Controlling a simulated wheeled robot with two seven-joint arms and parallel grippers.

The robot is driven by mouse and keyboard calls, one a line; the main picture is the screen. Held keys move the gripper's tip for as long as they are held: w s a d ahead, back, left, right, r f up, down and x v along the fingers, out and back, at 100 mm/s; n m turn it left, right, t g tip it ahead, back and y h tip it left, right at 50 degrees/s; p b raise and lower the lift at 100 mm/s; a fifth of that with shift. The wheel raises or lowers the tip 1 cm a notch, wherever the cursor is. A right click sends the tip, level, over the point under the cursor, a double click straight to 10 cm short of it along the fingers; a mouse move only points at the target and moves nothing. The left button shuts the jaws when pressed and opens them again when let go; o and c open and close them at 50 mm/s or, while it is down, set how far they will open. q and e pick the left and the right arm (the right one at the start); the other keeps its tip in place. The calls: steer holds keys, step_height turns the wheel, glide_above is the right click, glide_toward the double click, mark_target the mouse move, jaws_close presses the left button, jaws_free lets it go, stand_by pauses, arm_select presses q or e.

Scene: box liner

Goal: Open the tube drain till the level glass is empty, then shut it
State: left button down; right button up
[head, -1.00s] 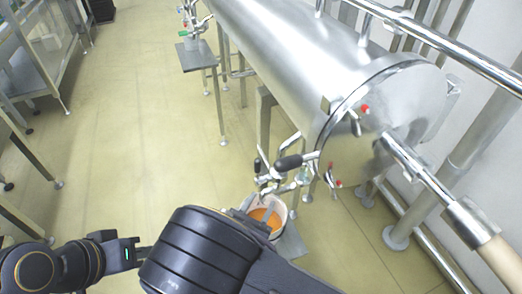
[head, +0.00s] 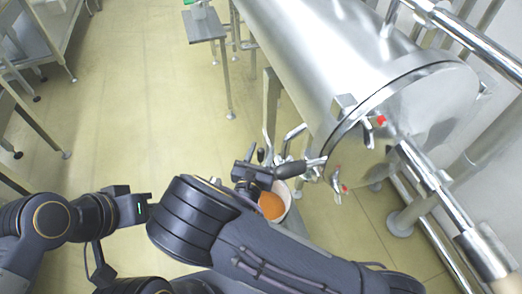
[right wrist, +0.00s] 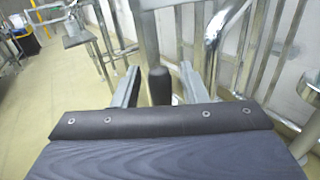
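The large steel drum (head: 335,50) has valves at its near end. A black-gripped handle (head: 289,170) on a steel stem sits low at that end. A white bucket (head: 288,212) holding orange liquid (head: 271,206) stands below it. My right gripper (head: 246,172) is close to the valves, above the bucket. In the right wrist view my right gripper (right wrist: 159,70) is open, with a black handle (right wrist: 158,86) between its fingers and gaps on both sides. My left gripper (head: 147,207) is at the lower left, away from the valves; its opening is unclear. I cannot make out the level glass.
Red-handled fittings (head: 381,120) sit on the drum's end face. A thick steel pipe (head: 420,170) slopes along the right. A small steel table (head: 204,27) stands at the back, and steel racks line the left. The floor (head: 150,110) between is clear.

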steer(key=shift+c, duration=0.5)
jaws_close()
arm_select(q)
steer(key=shift+f, duration=0.15)
